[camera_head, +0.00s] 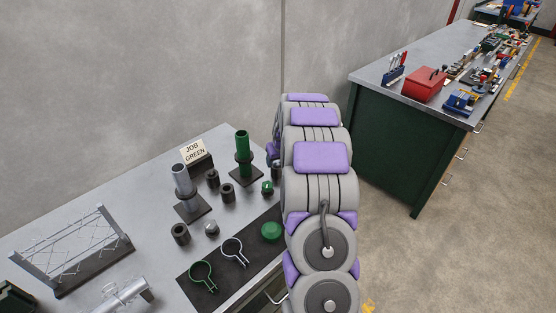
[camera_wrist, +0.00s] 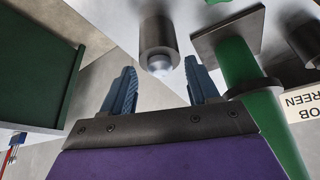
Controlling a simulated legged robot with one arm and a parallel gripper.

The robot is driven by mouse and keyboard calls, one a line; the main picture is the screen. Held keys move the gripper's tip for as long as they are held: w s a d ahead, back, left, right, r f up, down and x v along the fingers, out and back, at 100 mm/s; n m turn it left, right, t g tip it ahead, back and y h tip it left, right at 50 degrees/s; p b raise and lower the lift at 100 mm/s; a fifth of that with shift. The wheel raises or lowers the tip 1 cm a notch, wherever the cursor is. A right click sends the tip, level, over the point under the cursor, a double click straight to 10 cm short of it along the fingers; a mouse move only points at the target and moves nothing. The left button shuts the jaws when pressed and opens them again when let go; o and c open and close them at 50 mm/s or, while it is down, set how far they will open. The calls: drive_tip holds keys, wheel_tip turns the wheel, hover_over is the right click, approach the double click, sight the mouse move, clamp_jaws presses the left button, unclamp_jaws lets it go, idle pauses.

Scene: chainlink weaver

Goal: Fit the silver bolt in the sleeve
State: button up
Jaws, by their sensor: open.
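In the wrist view, which is upside down, a dark sleeve (camera_wrist: 157,35) stands on the grey bench with a rounded silver end, seemingly the silver bolt (camera_wrist: 160,66), showing at its mouth. How deep it sits I cannot tell. My gripper (camera_wrist: 160,82) is open, its blue fingers on either side of the silver end with gaps visible. In the head view my arm hides the gripper; a dark sleeve (camera_head: 276,171) shows beside the arm, probably the same one. Other dark sleeves stand at the bench middle (camera_head: 227,192), behind it (camera_head: 212,178) and nearer the front (camera_head: 180,234).
A green post (camera_head: 243,150) on a dark base stands close by; it also shows in the wrist view (camera_wrist: 238,68). A silver post (camera_head: 182,180), a "JOB GREEN" sign (camera_head: 193,152), a green dome (camera_head: 271,231), a black mat (camera_head: 208,285) and a wire rack (camera_head: 75,250) share the bench.

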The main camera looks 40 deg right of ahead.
drive_tip(key=p+v, duration=0.3)
drive_tip(key=v, duration=1.4)
drive_tip(key=shift+a+r, duration=0.1)
drive_tip(key=shift+a, duration=0.05)
drive_tip(key=s+a+r+n+g+y, duration=0.15)
drive_tip(key=s+a, duration=0.25)
drive_tip(key=a, duration=0.4)
drive_tip(key=s+a+r, duration=0.2)
drive_tip(key=s+a, duration=0.1)
drive_tip(key=a, duration=0.4)
drive_tip(key=s+a+r+n+g, duration=0.1)
drive_tip(key=s+a, duration=0.3)
drive_tip(key=a, duration=0.4)
drive_tip(key=s+a+g, duration=0.1)
drive_tip(key=s+a, duration=0.4)
drive_tip(key=s, duration=0.7)
drive_tip(key=s+a+g, duration=0.2)
drive_tip(key=s+a, duration=0.4)
drive_tip(key=s, duration=0.6)
drive_tip(key=shift+s+f+n, duration=0.2)
drive_tip(key=shift+f+n, duration=0.2)
drive_tip(key=shift+n, duration=0.05)
drive_tip(key=shift+g, duration=0.25)
